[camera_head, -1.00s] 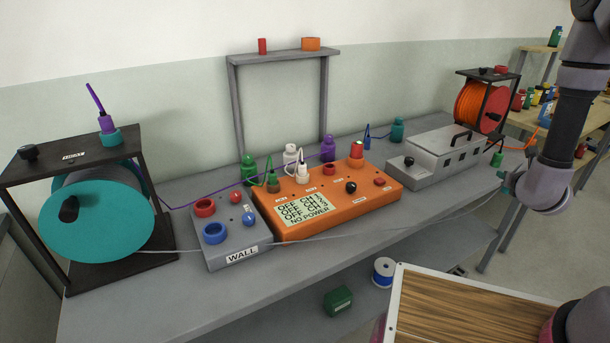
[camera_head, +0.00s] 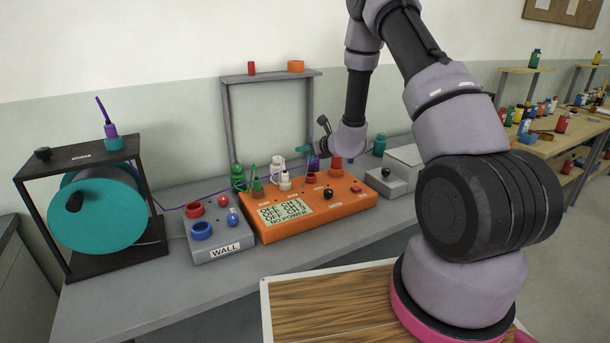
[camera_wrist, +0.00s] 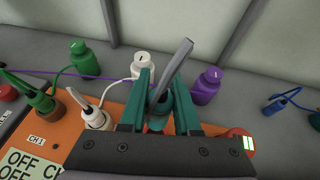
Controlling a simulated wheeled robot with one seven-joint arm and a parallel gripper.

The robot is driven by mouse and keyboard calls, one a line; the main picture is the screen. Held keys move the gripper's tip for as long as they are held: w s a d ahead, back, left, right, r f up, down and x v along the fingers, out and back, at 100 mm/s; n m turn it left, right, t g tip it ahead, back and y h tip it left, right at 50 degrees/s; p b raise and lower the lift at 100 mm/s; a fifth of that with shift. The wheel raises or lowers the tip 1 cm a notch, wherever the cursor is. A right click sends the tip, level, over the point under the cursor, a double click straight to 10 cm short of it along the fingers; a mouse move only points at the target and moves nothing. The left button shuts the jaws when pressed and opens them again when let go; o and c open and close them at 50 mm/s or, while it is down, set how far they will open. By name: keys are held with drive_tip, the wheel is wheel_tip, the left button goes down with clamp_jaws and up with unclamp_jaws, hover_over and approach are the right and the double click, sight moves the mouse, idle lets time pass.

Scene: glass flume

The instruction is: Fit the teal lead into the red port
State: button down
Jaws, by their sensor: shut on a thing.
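My gripper (camera_head: 316,150) is over the back of the orange unit. In the wrist view its two teal fingers (camera_wrist: 166,105) are shut on the teal lead (camera_wrist: 158,112), whose grey stem points up and right. A red ring port (camera_head: 311,178) sits on the orange unit (camera_head: 270,227), right of the white plug (camera_head: 285,182) and just below my gripper. A second red ring port (camera_head: 195,209) is on the grey WALL box (camera_head: 208,247). The lead's lower end is mostly hidden by my gripper, so I cannot tell whether it touches a port.
Green (camera_wrist: 83,60), white (camera_wrist: 145,66) and purple (camera_wrist: 207,86) capped bottles stand close behind the unit. A teal cable reel (camera_head: 120,232) is at the left. A grey shelf frame (camera_head: 226,130) rises behind.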

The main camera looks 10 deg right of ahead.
wheel_tip(320, 180, down, 3)
drive_tip(key=shift+a, duration=0.1)
drive_tip(key=shift+f, duration=2.25)
drive_tip(key=shift+d+f, duration=0.15)
drive_tip(key=shift+d, duration=0.05)
drive_tip(key=c, duration=0.6)
unclamp_jaws()
